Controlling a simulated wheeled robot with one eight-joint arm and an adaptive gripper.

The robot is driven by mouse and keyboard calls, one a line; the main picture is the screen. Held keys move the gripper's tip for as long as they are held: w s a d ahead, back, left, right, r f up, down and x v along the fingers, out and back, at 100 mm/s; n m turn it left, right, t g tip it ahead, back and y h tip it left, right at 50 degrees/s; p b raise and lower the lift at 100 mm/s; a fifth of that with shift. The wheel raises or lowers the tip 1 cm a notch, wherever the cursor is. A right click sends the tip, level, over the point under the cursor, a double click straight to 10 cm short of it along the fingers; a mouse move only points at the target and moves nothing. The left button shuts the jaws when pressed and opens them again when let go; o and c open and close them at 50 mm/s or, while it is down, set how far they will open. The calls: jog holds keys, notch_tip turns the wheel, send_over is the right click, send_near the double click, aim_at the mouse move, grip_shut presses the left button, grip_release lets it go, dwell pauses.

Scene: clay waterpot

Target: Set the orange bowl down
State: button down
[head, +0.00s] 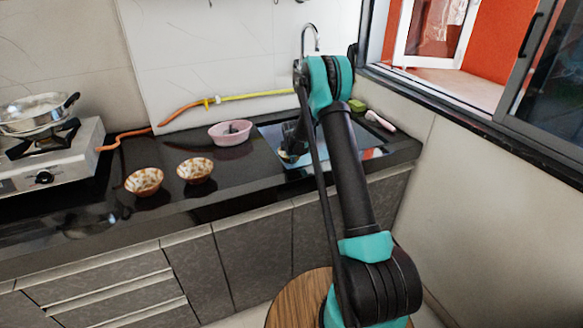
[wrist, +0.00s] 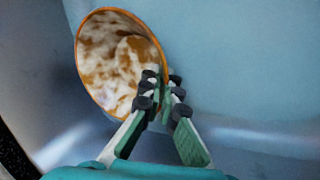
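The orange bowl (wrist: 115,55) has an orange rim and a mottled white and orange inside. In the wrist view it is tilted, its opening facing the camera. My gripper (wrist: 163,88) is shut on its right rim, one finger inside and one outside. Behind the bowl are the pale blue surfaces of the sink (wrist: 240,60).
Two patterned orange bowls (head: 144,181) (head: 196,170) stand on the dark counter (head: 240,178). A pink basin (head: 230,138) stands left of the sink, and a tap (head: 311,38) rises behind it. A stove with a pot (head: 38,117) is at the far left. A window wall is on the right.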

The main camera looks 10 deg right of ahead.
jog(key=shift+f, duration=1.9)
jog(key=shift+f, duration=0.1)
jog(key=c, duration=1.7)
grip_release()
jog(key=v, duration=1.2)
